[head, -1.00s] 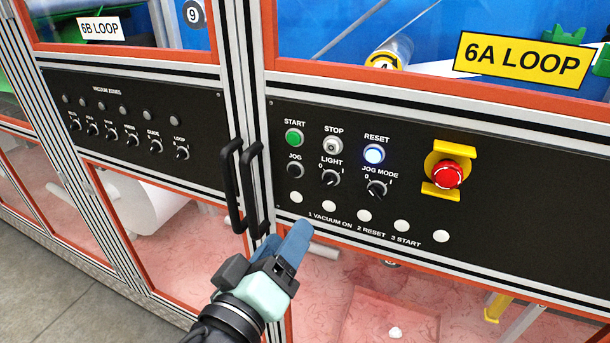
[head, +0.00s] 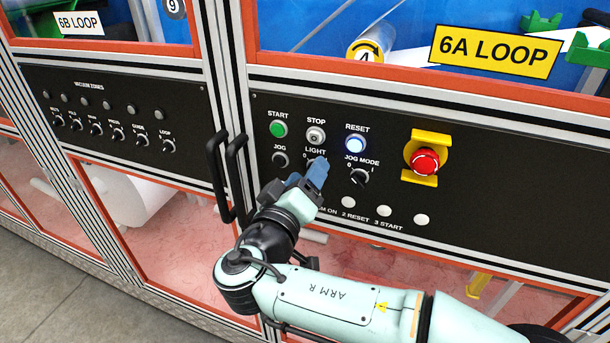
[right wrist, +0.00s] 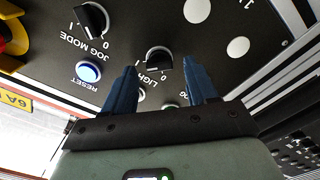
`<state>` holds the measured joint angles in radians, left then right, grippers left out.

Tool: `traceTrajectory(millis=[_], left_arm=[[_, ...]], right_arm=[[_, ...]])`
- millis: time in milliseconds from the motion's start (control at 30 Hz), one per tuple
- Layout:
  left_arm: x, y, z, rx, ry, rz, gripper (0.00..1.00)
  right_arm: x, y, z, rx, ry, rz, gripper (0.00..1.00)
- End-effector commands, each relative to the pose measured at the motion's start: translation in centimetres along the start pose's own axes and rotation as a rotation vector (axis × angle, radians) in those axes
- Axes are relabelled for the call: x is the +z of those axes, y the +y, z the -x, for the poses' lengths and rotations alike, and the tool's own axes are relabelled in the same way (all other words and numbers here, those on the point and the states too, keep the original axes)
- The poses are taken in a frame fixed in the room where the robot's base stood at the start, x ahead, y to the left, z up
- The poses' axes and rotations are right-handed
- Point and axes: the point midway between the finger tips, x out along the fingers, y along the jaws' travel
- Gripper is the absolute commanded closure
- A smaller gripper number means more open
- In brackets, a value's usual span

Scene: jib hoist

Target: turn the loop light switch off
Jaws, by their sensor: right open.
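The black LIGHT knob is mostly hidden behind my right gripper (head: 308,178) in the head view. In the right wrist view the LIGHT knob (right wrist: 158,60) shows between and just beyond the two blue fingertips of my right gripper (right wrist: 162,72). The fingers are apart, one on each side of the knob, and nothing is between them. I cannot tell whether they touch it. The knob's marks 0 and 1 are beside it, and its pale pointer line is hard to read. My left gripper is not in view.
The JOG MODE knob (head: 360,176), lit RESET button (head: 355,144), STOP button (head: 316,135), green START button (head: 278,129) and JOG button (head: 280,159) are close by. A red emergency stop (head: 425,161) is to the right. Black door handles (head: 226,178) stick out at left.

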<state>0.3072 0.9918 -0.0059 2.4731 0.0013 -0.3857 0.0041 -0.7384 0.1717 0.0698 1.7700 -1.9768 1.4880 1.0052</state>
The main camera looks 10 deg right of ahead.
Motion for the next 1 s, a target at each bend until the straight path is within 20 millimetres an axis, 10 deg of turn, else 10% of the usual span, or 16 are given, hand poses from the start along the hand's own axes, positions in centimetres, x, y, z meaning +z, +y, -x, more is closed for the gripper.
traceTrajectory(millis=[167, 367, 1000], left_arm=[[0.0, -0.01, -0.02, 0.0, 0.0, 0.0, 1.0], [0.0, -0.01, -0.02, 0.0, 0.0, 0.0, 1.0], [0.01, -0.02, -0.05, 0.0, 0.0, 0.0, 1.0]], right_arm=[[0.02, -0.04, -0.01, 0.0, 0.0, 0.0, 0.43], [0.02, -0.05, 0.01, -0.001, 0.0, 0.001, 0.99], [0.03, -0.15, 0.02, -0.001, -0.001, 0.218, 0.99]])
